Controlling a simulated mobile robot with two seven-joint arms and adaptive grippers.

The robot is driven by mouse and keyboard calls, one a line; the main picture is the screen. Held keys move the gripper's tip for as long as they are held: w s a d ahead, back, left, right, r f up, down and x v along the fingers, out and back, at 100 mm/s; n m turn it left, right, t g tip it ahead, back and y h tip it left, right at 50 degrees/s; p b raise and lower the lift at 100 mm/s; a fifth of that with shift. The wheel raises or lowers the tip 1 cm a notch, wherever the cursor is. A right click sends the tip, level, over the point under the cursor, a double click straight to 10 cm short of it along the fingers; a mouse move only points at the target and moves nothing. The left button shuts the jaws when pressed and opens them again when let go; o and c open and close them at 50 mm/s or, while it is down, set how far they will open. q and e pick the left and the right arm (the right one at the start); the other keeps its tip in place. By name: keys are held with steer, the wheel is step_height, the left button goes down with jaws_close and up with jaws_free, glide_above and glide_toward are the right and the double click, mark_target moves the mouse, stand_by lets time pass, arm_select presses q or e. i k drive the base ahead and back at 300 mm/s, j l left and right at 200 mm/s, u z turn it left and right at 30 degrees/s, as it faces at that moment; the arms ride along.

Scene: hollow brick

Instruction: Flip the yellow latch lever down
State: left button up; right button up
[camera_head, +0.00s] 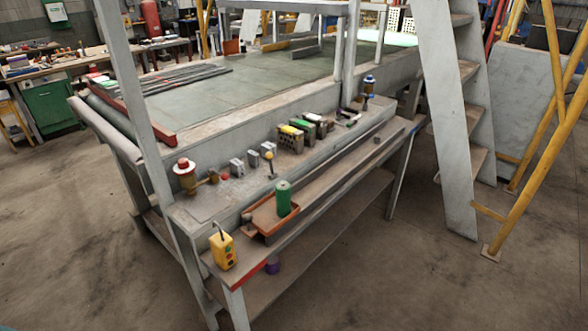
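A small lever with a yellow knob (269,156) stands upright on the narrow grey ledge (215,203) along the front of the bench. It is the thing in view that best fits the yellow latch lever, but it is too small to make out a latch. A yellow control box (222,251) with colored buttons and a thin upright piece on top stands at the near left end of the lower shelf. Neither of my grippers is in view.
A green can (283,198) stands in an orange-brown tray (263,221) in front of the lever. A red-topped fixture (184,173), grey switch blocks (237,167) and connectors (291,138) line the ledge. A grey post (133,100) rises at left. A ladder (446,120) stands right. The foreground floor is clear.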

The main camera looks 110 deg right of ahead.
mark_target(270, 156)
steer(key=i+z, duration=0.1)
steer(key=z, duration=0.3)
steer(key=i+z, duration=0.15)
steer(key=z, duration=0.25)
steer(key=i+z, duration=0.1)
steer(key=z, duration=0.25)
steer(key=i+j+z, duration=0.1)
steer(key=z, duration=0.3)
steer(key=i+z, duration=0.1)
steer(key=z, duration=0.3)
steer(key=i+j+z, duration=0.1)
steer(key=z, duration=0.65)
steer(key=i+j+z, duration=0.1)
steer(key=z, duration=0.25)
steer(key=i+j+z, duration=0.15)
steer(key=z, duration=0.2)
steer(key=i+j+z, duration=0.1)
steer(key=j+z, duration=0.3)
steer(key=i+j+z, duration=0.1)
steer(key=z, duration=0.25)
steer(key=j, duration=0.1)
